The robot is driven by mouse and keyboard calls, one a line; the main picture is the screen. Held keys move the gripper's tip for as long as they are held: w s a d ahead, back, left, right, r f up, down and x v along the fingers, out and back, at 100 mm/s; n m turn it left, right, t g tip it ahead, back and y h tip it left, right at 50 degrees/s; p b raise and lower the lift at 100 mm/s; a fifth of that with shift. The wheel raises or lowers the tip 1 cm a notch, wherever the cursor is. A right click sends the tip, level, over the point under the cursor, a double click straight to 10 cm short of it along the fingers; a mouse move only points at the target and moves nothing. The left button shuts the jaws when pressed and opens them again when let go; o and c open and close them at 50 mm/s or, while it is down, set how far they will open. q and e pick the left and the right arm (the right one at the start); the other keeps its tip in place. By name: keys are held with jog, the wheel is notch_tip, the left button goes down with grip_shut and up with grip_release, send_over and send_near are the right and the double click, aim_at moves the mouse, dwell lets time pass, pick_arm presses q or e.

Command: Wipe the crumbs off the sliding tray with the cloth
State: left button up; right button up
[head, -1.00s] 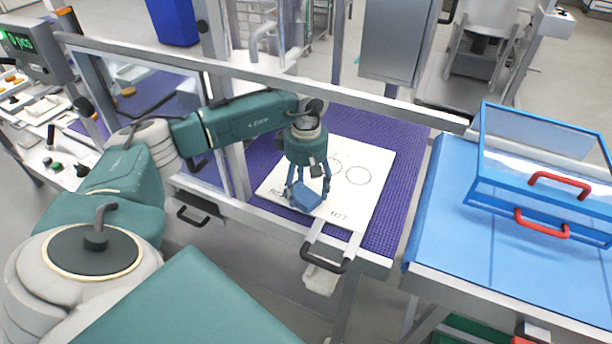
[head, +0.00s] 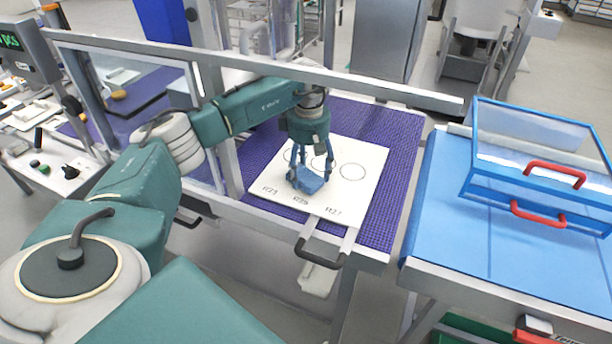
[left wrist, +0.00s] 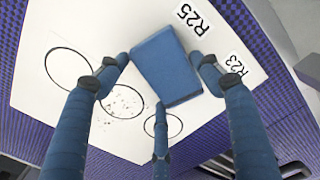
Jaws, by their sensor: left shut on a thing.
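The sliding tray (head: 352,197) is a white board with printed circles and the labels R23, R25 and R27 along its front edge; it also shows in the left wrist view (left wrist: 40,90). My left gripper (head: 311,176) is over the tray, shut on the folded blue cloth (head: 309,183). In the left wrist view the cloth (left wrist: 165,68) lies between the fingers, beside the labels R25 and R23. Dark crumbs (left wrist: 122,102) are scattered in and around the middle circle, close to the cloth. Whether the cloth touches the tray is unclear. My right gripper is out of view.
The tray lies on a purple ribbed mat (head: 385,215), with a black pull handle (head: 318,256) at its front. A metal rail (head: 330,77) runs behind my left gripper. A clear blue-edged box with red handles (head: 535,165) stands on the blue surface at right.

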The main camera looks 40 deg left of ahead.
aim_at(317, 167)
pick_arm(q)
jog(key=shift+w+a+b, duration=0.1)
jog(key=shift+w+b, duration=0.3)
jog(key=shift+w, duration=0.1)
jog(key=w, duration=0.1)
jog(key=w+f, duration=0.1)
jog(key=w+b, duration=0.1)
jog(key=w, duration=0.1)
jog(key=shift+a+f, duration=0.15)
jog(key=shift+a, duration=0.2)
jog(key=shift+c, duration=0.2)
jog(key=shift+s, duration=0.15)
jog(key=shift+c, duration=0.2)
jog(key=shift+w+a+b, duration=0.3)
jog(key=shift+w+b, duration=0.4)
jog(key=shift+w+a+b, duration=0.2)
jog(key=shift+w+b, duration=0.15)
jog(key=shift+w, duration=0.4)
jog(key=shift+r, duration=0.2)
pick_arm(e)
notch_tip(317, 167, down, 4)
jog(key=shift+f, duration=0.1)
